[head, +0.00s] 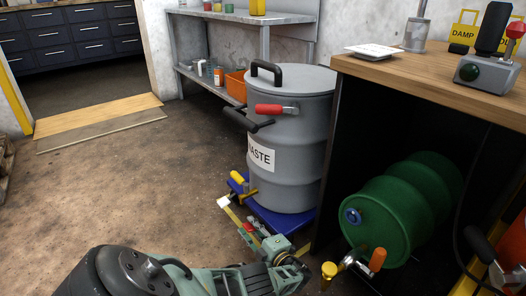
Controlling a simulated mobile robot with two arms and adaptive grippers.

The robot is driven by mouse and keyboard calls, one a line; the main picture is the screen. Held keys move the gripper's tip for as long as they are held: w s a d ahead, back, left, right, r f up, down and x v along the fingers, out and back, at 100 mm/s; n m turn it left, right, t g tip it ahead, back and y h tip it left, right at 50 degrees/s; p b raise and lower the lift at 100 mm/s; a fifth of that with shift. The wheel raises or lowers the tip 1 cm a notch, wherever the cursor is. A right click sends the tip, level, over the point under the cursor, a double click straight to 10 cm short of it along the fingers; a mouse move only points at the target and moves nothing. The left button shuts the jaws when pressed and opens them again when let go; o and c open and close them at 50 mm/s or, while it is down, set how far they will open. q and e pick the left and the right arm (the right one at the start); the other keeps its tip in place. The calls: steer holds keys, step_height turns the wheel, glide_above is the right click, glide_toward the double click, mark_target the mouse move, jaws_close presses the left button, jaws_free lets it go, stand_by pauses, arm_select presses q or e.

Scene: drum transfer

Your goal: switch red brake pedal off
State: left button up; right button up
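A small red piece (249,227), which looks like the red brake pedal, is low by the front corner of a blue dolly (284,221). A grey drum (290,185) with a waste label stands upright on the dolly. A yellow pedal-like lever (238,178) sticks out of the dolly's left side. My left gripper (268,240) reaches in from the bottom, just right of and below the red piece. Its fingers are small and overlap the dolly's corner, so their opening and any contact are unclear. My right gripper does not show.
A wooden-topped bench (430,80) stands close on the right. A green drum (390,220) with an orange-handled tap lies beneath it. A metal shelf (215,90) with an orange bin (236,86) is behind the grey drum. The brown floor (130,190) at left is clear.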

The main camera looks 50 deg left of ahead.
arm_select(q)
steer(key=d, duration=1.1)
steer(key=shift+s+d, duration=0.25)
steer(key=shift+s, duration=0.2)
